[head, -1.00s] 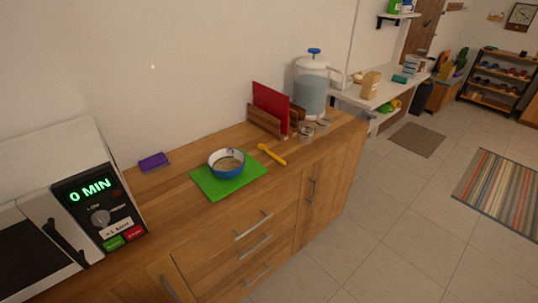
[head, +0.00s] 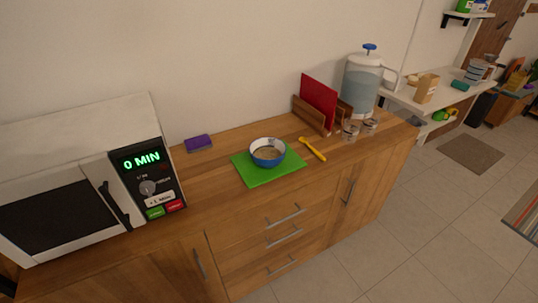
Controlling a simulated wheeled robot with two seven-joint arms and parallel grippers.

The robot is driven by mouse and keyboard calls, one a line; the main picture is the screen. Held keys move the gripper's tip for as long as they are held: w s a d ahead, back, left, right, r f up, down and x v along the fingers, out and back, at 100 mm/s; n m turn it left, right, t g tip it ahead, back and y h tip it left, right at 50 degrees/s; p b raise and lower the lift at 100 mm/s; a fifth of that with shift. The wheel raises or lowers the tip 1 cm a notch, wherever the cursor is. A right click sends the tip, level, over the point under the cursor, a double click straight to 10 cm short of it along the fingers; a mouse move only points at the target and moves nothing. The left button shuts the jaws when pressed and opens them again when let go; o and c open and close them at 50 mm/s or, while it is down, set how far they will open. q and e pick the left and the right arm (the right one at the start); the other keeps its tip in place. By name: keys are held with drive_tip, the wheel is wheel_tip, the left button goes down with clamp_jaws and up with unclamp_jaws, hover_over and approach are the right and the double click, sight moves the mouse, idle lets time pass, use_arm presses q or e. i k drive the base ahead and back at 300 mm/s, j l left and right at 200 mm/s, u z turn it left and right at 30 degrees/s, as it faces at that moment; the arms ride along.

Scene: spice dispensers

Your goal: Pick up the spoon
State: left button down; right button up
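A yellow spoon (head: 313,149) lies on the wooden counter (head: 215,175), just right of a green board (head: 245,170). A blue bowl (head: 268,160) with a white inside stands on the board and holds something brownish. The spoon lies apart from the bowl, with nothing on top of it. Neither of my grippers shows in the head view.
A white microwave (head: 80,160) stands at the left end of the counter. A purple sponge (head: 198,143) lies near the wall. A wooden rack with a red board (head: 319,100), small glass jars (head: 351,130) and a water dispenser (head: 362,85) stand behind and right of the spoon. The counter front has drawers with handles.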

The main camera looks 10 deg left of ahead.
sight(304, 140)
drive_tip(key=i+l+u, duration=0.55)
drive_tip(key=l, duration=0.15)
drive_tip(key=i+l+u, duration=0.25)
drive_tip(key=l, duration=0.15)
drive_tip(key=k+j, duration=0.05)
drive_tip(key=k, duration=0.05)
